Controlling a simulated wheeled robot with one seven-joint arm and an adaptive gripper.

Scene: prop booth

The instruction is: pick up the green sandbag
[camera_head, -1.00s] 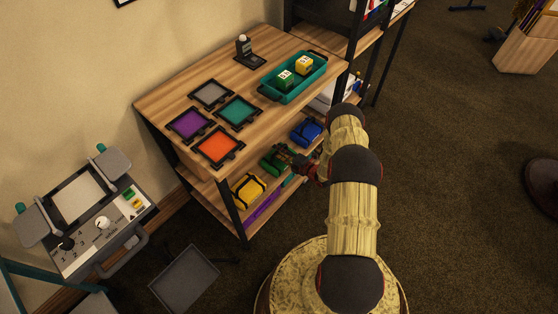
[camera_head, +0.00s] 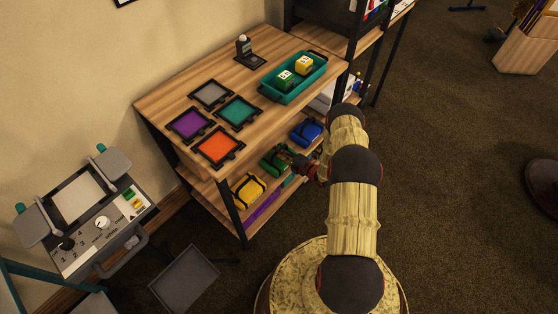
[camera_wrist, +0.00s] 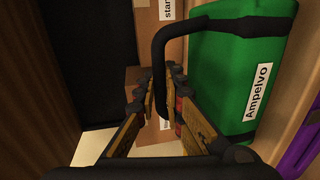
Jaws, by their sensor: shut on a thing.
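The green sandbag (camera_head: 271,160) lies on the lower shelf of the wooden unit, between a yellow bag and a blue bag. In the wrist view the green sandbag (camera_wrist: 232,70) fills the right side, with a white "Ampelvo" label and a black loop handle (camera_wrist: 159,42) reaching toward my fingers. My gripper (camera_wrist: 166,112) is shut on that handle, beside the bag's body. In the head view my gripper (camera_head: 297,163) reaches in at the shelf's open front, small and partly hidden by the arm.
A yellow bag (camera_head: 248,191) and a blue bag (camera_head: 306,132) flank the green one. The tabletop (camera_head: 180,100) above overhangs the shelf and holds coloured trays and a teal crate (camera_head: 318,72). Cardboard boxes (camera_wrist: 150,75) show behind my fingers. Open carpet (camera_head: 440,180) lies to the right.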

